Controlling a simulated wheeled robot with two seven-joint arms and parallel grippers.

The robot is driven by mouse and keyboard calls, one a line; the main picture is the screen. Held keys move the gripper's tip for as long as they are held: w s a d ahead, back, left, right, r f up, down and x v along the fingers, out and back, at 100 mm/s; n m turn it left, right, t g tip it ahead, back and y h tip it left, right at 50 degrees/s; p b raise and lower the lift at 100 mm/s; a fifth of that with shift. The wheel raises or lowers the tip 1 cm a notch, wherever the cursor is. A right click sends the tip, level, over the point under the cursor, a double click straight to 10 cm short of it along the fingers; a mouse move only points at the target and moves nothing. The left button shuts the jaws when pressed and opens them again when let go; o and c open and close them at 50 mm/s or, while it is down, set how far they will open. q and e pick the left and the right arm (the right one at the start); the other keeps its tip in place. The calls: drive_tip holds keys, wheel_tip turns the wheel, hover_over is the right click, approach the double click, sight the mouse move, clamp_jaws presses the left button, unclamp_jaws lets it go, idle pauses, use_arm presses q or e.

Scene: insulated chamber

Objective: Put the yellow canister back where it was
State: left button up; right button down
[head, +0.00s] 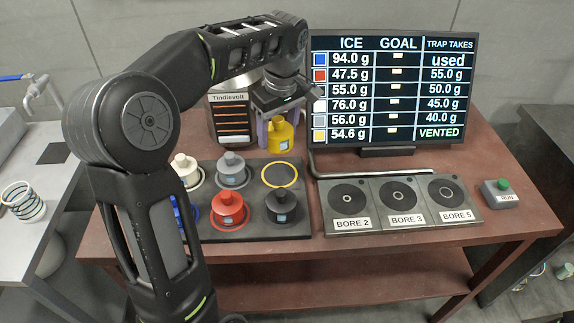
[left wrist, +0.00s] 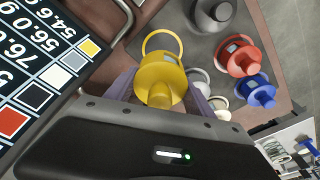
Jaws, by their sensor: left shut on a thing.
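The yellow canister (head: 280,138) is held upright in my left gripper (head: 280,122), above the back edge of the dark tray (head: 252,232). In the left wrist view the yellow canister (left wrist: 162,76) sits between the pale purple fingers. A yellow ring (head: 280,174) on the tray's back right stands empty, in front of the canister in the head view. In the left wrist view the yellow ring (left wrist: 163,33) shows just past the canister, partly covered by it. My right gripper is not in view.
White (head: 187,170), grey (head: 231,168), red (head: 229,208) and black (head: 282,207) canisters stand on the tray. A blue canister (head: 180,213) is partly hidden by my arm. Right of the tray is a bore plate panel (head: 395,205); behind stand a screen (head: 392,90) and a Tindievolt unit (head: 229,120).

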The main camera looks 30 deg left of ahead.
use_arm(q)
drive_tip(key=shift+s, duration=0.1)
hover_over(278, 172)
drive_tip(key=shift+s+d+f, duration=0.1)
drive_tip(key=shift+f, duration=1.5)
drive_tip(key=shift+d+f, duration=0.1)
drive_tip(key=shift+f, duration=1.45)
wheel_tip(278, 172, down, 4)
drive_tip(key=shift+r+p, duration=0.25)
drive_tip(key=shift+p, duration=0.1)
drive_tip(key=shift+f, duration=0.1)
drive_tip(key=shift+f, duration=0.1)
drive_tip(key=shift+f, duration=0.15)
drive_tip(key=o, duration=1.5)
drive_tip(key=shift+c, duration=0.2)
